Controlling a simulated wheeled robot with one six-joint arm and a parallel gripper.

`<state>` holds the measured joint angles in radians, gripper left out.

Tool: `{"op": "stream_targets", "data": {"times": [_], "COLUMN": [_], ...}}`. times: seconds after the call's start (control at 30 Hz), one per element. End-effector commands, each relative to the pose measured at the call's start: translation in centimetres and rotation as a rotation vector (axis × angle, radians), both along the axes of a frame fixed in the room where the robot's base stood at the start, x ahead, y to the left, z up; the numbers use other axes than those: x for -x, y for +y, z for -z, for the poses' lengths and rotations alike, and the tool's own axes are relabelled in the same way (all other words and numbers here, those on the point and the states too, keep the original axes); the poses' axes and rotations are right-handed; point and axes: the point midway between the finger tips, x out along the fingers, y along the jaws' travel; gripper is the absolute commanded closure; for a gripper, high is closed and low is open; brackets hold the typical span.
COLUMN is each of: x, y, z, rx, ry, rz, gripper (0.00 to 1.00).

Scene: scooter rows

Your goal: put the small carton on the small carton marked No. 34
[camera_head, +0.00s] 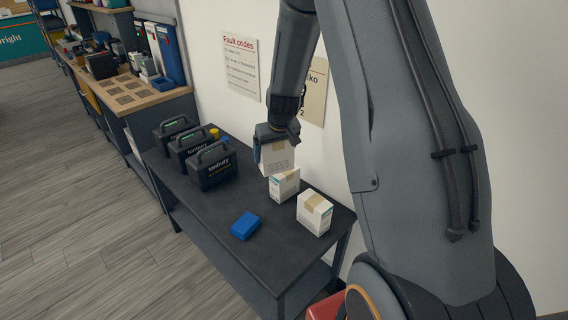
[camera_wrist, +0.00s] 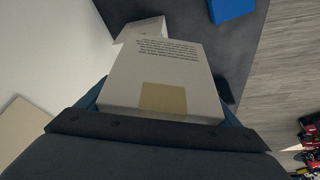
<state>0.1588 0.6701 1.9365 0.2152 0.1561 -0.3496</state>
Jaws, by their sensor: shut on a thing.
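My gripper (camera_head: 276,140) is shut on a small white carton (camera_head: 276,160) with a tan tape patch. In the wrist view the held carton (camera_wrist: 160,75) fills the middle, its printed side showing. In the head view it is above a second small carton (camera_head: 285,185) on the dark table; the two overlap in the picture, and I cannot tell whether they touch. Part of a carton also shows behind the held one in the wrist view (camera_wrist: 138,30). A third small carton (camera_head: 314,213) stands on the table to the right. No number is readable on any carton.
A blue box (camera_head: 245,226) lies on the dark table (camera_head: 275,240) in front of the cartons. Several black cases (camera_head: 213,167) with handles stand at the left end, with small yellow and blue items behind them. A wall rises close behind the table.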

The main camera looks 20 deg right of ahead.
Motion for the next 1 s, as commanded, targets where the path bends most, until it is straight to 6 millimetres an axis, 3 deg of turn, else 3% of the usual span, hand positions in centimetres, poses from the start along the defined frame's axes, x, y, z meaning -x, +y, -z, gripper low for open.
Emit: {"op": "stream_targets", "data": {"times": [0.03, 0.1, 0.27, 0.53, 1.0], "x": [-1.2, -2.5, -4.0, -4.2, -4.3], "y": [-1.6, -3.1, -4.8, -4.9, -4.8], "z": [-1.7, -2.9, -4.1, -0.1, 5.3], "rx": [-0.003, -0.009, -0.019, -0.022, -0.021], "ry": [-0.004, -0.006, -0.009, -0.007, -0.009], "rz": [0.006, 0.002, -0.010, -0.015, -0.015], "gripper": [0.42, 0.42, 0.42, 0.42, 0.42]}}
